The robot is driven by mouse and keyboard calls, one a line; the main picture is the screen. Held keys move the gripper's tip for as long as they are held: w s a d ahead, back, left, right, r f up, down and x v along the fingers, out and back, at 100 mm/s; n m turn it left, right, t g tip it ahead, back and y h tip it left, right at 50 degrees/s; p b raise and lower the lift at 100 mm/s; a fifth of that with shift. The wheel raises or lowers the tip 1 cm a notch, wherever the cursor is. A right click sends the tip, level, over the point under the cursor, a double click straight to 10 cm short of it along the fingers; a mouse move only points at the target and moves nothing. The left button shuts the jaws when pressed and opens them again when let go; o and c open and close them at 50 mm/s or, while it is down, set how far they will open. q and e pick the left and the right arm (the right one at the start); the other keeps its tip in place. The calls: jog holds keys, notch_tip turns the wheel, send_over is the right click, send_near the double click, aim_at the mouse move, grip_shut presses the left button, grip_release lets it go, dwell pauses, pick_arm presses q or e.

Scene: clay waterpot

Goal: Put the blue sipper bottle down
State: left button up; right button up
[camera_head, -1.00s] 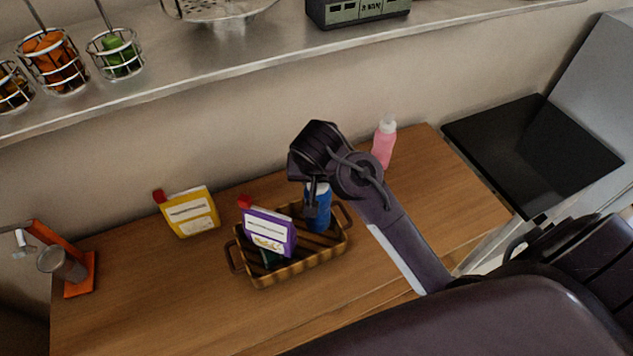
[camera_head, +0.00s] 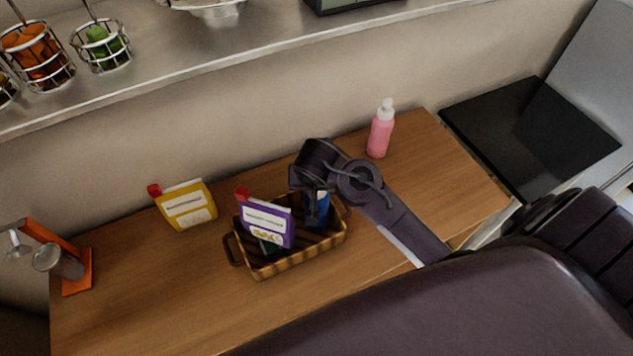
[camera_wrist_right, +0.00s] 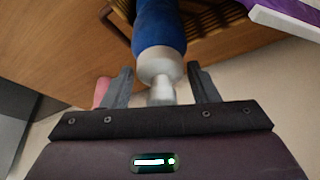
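The blue sipper bottle (camera_head: 319,212) stands roughly upright inside the brown basket (camera_head: 300,264), at its right end. My right gripper (camera_head: 314,186) is right over it, pointing down, and hides its top in the head view. In the right wrist view, the bottle's blue body (camera_wrist_right: 160,27) and grey-white cap lie between the two fingers of my right gripper (camera_wrist_right: 160,72), which sit close on either side of the cap. Whether the bottle's base touches the basket floor is hidden. My left gripper is not in view.
A purple carton (camera_head: 268,222) with a red cap stands in the basket left of the bottle. A yellow carton (camera_head: 186,206) stands further left, and a pink bottle (camera_head: 380,133) at the back right. The wooden tabletop (camera_head: 150,300) is clear at front left.

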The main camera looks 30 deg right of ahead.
jog(key=shift+o, duration=0.7)
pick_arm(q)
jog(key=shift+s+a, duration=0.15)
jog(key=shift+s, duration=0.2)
pick_arm(e)
jog(key=shift+r, duration=0.25)
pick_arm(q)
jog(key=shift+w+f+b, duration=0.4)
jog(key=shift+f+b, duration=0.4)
pick_arm(e)
jog(key=v, duration=1.1)
jog(key=shift+r, duration=0.4)
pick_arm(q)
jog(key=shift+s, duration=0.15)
pick_arm(e)
jog(key=shift+s+a, duration=0.1)
jog(key=shift+s, duration=0.05)
